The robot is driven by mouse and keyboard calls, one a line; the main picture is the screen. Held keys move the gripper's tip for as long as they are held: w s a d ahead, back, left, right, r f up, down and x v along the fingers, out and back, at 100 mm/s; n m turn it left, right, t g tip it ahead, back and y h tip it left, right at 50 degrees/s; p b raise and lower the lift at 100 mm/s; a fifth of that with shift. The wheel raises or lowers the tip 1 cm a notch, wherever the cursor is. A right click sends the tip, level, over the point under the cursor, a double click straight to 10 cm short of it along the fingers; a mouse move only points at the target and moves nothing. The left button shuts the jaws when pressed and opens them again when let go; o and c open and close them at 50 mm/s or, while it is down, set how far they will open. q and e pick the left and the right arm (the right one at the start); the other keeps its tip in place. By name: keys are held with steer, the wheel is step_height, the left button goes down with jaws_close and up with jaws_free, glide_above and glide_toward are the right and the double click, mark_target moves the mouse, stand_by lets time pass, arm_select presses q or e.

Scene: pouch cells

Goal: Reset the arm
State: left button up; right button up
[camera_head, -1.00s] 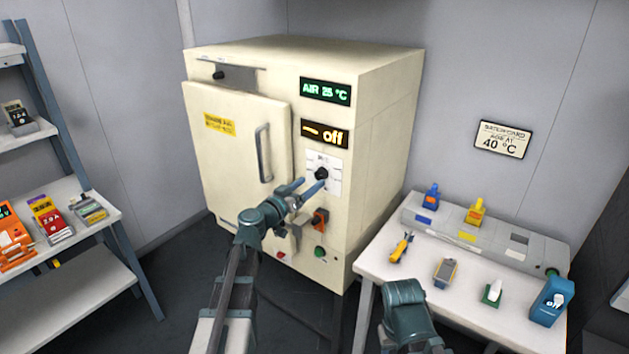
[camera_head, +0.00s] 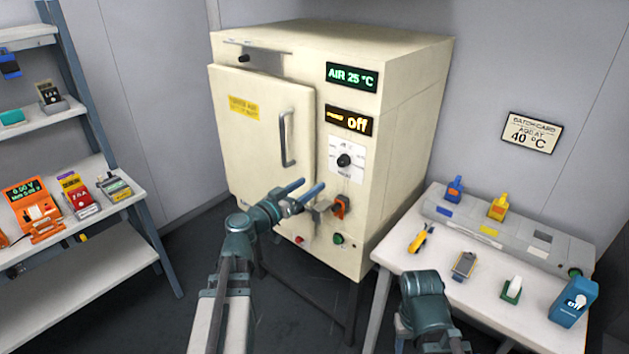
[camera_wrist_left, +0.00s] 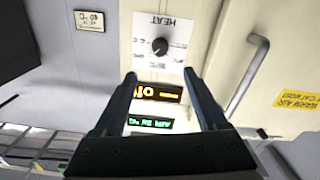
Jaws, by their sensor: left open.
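My left gripper (camera_head: 301,190) is open and empty in front of the cream oven (camera_head: 400,150), below and to the left of its black heat knob (camera_head: 344,160). In the left wrist view my left gripper (camera_wrist_left: 166,82) frames the orange "off" display, with the knob (camera_wrist_left: 160,46) beyond the fingertips. No contact with the oven can be made out. The oven door (camera_head: 250,135) looks shut. My right arm (camera_head: 423,300) shows at the bottom right in the head view, but its fingers are out of sight.
A white table (camera_head: 450,310) at right holds a grey strip with blue and yellow plugs, small tools and a blue box (camera_head: 573,302). A shelf (camera_head: 75,225) at left holds an orange meter (camera_head: 33,200) and several packs. A card (camera_head: 531,132) on the wall reads 40 °C.

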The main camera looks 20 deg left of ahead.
arm_select(q)
steer(key=s+d+f+m+g+h, duration=0.1)
steer(key=s+d+f+g, duration=0.2)
steer(key=d, duration=0.4)
steer(key=s+d+f+m+g+h, duration=0.1)
steer(key=s+d+f+m+g, duration=0.1)
steer(key=d+f+g, duration=0.4)
steer(key=s+d+f+m+g+h, duration=0.1)
steer(key=s+d+f, duration=0.15)
steer(key=d, duration=0.45)
steer(key=s+d+f+g+y, duration=0.1)
steer(key=s+f+g+y, duration=0.2)
steer(key=s+f+y, duration=0.2)
steer(key=s+f+n+g+y, duration=0.1)
steer(key=s+f+g+y, duration=0.3)
steer(key=s, duration=0.6)
steer(key=shift+s+d+f+n+y+p, duration=0.3)
steer(key=shift+d+f+y, duration=0.1)
steer(key=shift+y, duration=0.4)
steer(key=shift+w, duration=0.1)
